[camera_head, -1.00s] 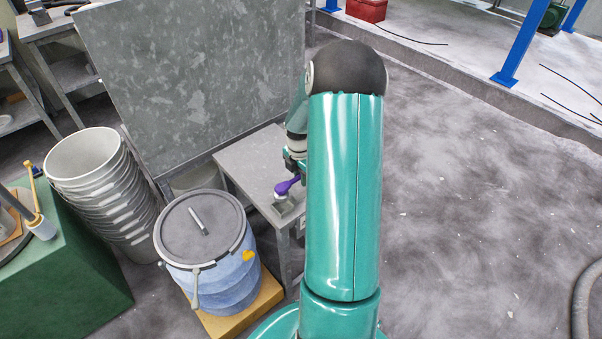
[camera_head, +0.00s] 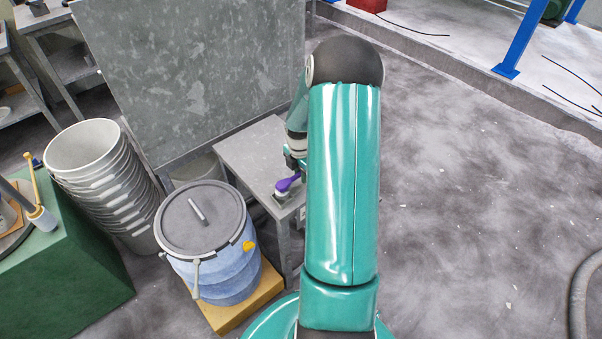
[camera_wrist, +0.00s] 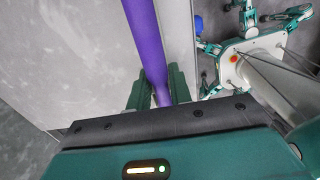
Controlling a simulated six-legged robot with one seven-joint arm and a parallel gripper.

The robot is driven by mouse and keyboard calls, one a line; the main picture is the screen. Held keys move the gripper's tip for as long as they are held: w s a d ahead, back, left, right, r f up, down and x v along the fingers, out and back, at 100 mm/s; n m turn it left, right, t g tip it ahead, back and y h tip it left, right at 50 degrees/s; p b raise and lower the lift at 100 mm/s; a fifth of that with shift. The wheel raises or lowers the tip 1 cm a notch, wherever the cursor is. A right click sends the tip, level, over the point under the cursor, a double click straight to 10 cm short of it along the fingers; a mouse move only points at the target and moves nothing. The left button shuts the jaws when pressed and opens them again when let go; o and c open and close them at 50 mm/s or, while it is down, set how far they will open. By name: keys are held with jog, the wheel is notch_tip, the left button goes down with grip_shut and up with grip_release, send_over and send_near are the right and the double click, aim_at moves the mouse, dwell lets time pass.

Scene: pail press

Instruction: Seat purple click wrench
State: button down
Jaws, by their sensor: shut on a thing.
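The purple click wrench shows in the wrist view (camera_wrist: 148,42) as a long purple handle running up out of frame. My gripper (camera_wrist: 158,92) is shut on it. In the head view the purple wrench (camera_head: 289,183) lies over the front corner of a small grey table (camera_head: 247,150). Its near end is at a small pale block (camera_head: 283,196) on that corner; I cannot tell whether they touch. My gripper (camera_head: 296,166) is mostly hidden behind my own teal arm in the head view. The wrench's far end is hidden there.
A blue pail with a grey lid (camera_head: 198,218) stands on a yellow base (camera_head: 238,312) left of the table. Nested white buckets (camera_head: 95,165) and a green block (camera_head: 95,260) are farther left. A tall grey panel (camera_head: 190,75) stands behind.

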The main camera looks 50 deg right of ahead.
jog(key=shift+f, duration=0.4)
jog(key=shift+f, duration=0.35)
jog(key=shift+f, duration=0.3)
jog(key=shift+f, duration=0.35)
jog(key=c, duration=1.2)
grip_release()
jog(key=shift+r, duration=0.1)
jog(key=r, duration=1.3)
jog(key=shift+a+r, duration=0.25)
jog(key=shift+r, duration=0.05)
